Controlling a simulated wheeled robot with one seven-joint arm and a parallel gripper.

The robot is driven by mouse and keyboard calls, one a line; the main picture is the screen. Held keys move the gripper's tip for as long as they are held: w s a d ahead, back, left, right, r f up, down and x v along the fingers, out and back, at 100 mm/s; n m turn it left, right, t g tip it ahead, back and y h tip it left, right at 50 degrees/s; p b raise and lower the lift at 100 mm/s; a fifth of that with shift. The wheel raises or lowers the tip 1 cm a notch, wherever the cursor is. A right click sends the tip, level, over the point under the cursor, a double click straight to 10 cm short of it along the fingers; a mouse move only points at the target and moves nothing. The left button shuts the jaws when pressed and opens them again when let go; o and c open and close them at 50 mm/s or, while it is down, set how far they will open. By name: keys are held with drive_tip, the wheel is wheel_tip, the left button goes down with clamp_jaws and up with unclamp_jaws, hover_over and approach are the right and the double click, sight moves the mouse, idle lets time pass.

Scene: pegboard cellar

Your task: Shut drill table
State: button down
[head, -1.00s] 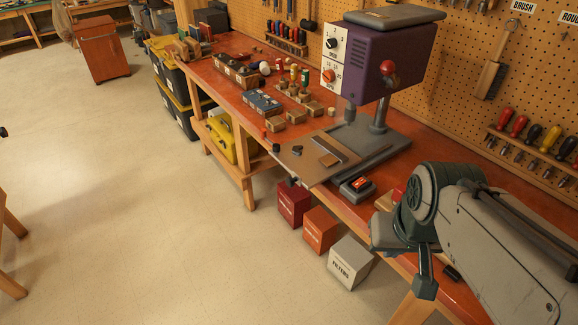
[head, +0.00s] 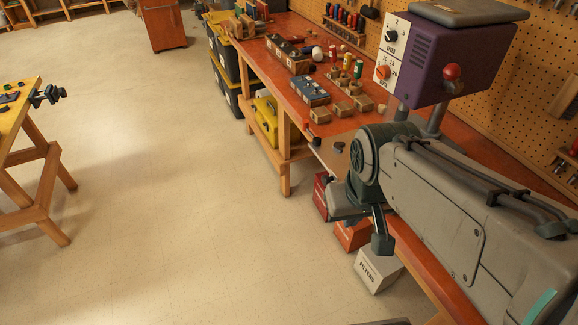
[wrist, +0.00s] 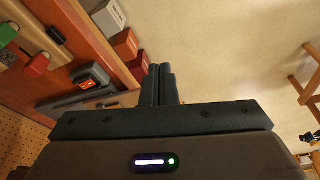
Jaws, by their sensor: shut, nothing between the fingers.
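The purple drill press (head: 455,55) stands on the red bench, its lower part hidden behind my arm in the head view. A piece of its drill table (head: 336,148) shows left of my arm, out over the bench's front edge; the rest is hidden. In the wrist view a tan strip of the drill table (wrist: 100,97) lies left of my fingers. My gripper (wrist: 160,70) is shut and empty, its fingertips close to the outer end of that strip in the picture. I cannot tell whether they touch it.
Red, orange and grey boxes (head: 378,270) stand on the floor below the bench edge. Wooden blocks (head: 343,109) and a blue case (head: 311,91) lie on the bench (head: 290,62). Another workbench (head: 20,120) stands at the left. The floor between is clear.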

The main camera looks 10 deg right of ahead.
drive_tip(key=w+a+f+n+g+h, duration=0.1)
drive_tip(key=w+f+n+g+h, duration=0.3)
drive_tip(key=w+n, duration=0.15)
drive_tip(key=n+t+h, duration=0.6)
drive_tip(key=n+h, duration=0.6)
drive_tip(key=n, duration=0.3)
approach(323, 180)
drive_tip(key=p+x, duration=0.3)
drive_tip(key=x, duration=0.3)
drive_tip(key=shift+d+p, duration=0.1)
drive_tip(key=shift+p, duration=0.2)
drive_tip(key=shift+w+d+f, duration=0.1)
drive_tip(key=shift+w+d, duration=0.05)
drive_tip(key=shift+d, duration=0.15)
